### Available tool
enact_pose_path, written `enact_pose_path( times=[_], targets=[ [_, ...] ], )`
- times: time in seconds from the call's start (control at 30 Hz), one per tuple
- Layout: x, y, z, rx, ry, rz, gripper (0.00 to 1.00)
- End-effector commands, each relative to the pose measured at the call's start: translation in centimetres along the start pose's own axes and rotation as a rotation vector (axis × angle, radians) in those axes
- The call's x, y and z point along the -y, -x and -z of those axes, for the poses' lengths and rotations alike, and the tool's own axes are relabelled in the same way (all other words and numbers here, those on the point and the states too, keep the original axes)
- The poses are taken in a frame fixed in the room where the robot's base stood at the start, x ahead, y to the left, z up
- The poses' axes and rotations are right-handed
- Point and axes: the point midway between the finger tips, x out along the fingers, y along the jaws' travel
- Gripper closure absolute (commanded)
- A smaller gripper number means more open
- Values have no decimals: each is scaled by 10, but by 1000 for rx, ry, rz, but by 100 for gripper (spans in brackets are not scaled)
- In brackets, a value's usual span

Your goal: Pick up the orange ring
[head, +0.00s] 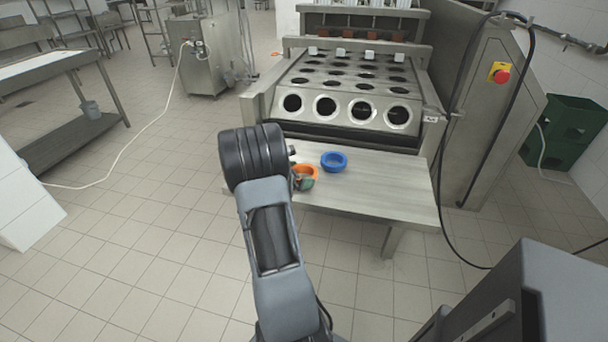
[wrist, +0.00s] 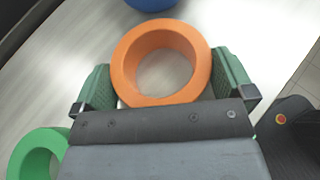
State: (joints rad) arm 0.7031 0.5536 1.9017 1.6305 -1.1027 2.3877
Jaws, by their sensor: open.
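The orange ring (wrist: 124,66) lies on the metal table, between the two green fingers of my gripper (wrist: 163,80) in the wrist view. The fingers stand on either side of its near part, with a thin gap at the left; contact at the right I cannot tell. In the head view the orange ring (head: 308,170) shows beside the end of my arm, partly covered by it. My gripper (head: 302,180) is open there, mostly hidden behind my arm.
A blue ring (head: 334,161) lies farther back on the table (head: 390,190). A green ring (wrist: 28,155) lies at the lower left in the wrist view. The cup filling machine (head: 350,85), with rows of holes, stands behind the table. The table's right part is clear.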

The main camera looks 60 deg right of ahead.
Motion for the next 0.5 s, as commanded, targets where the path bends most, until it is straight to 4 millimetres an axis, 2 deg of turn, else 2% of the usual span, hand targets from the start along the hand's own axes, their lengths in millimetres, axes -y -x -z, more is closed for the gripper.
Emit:
enact_pose_path(
  times=[0.23,0.5],
  targets=[
    [0,-1,0,-1,0,-1,0],
    [0,-1,0,0,0,-1,26]
  ],
)
